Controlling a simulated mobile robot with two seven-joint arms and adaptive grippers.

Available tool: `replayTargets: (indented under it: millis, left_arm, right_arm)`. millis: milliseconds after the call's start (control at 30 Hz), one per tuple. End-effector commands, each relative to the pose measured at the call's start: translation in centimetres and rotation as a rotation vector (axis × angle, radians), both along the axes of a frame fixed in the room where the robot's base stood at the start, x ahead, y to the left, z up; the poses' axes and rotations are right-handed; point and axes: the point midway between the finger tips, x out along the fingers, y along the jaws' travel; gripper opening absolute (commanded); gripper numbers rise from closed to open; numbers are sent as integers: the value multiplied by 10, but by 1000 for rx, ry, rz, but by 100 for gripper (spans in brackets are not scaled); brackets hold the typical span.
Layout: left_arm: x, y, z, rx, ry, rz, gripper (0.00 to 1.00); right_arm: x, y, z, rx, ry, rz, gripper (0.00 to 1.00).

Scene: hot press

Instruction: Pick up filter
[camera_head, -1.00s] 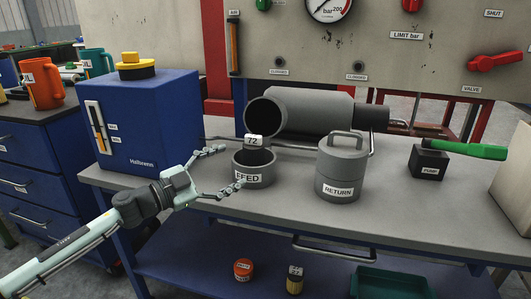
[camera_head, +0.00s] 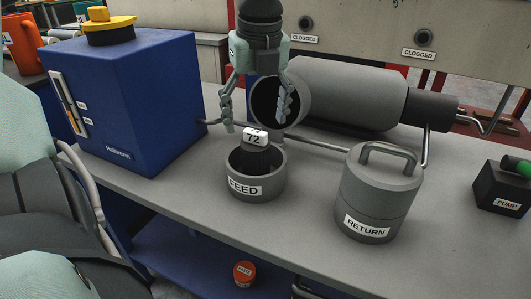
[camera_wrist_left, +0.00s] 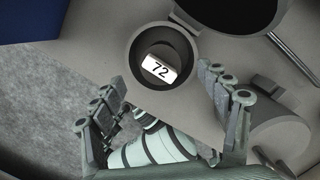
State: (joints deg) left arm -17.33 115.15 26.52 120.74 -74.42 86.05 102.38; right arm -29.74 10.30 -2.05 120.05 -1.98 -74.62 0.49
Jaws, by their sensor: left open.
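The right gripper is not in view.
A lidded grey RETURN canister (camera_head: 375,205) with a handle stands right of the cup. A large grey cylinder (camera_head: 350,92) lies behind. A blue tank (camera_head: 130,105) stands left, and a PUMP block (camera_head: 500,190) far right. The front of the grey bench (camera_head: 290,235) is bare.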

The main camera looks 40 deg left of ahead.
Motion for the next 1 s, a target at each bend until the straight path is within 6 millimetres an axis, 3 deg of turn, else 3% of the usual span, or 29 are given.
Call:
replayTargets:
  millis: [433,733,1000]
  left_arm:
    - [2,4,-60,-8,4,1,76]
    - [3,5,-67,-7,-1,0,76]
    - [3,5,-66,-7,-1,0,45]
  right_arm:
    - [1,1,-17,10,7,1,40]
    - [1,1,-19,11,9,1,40]
    - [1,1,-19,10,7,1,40]
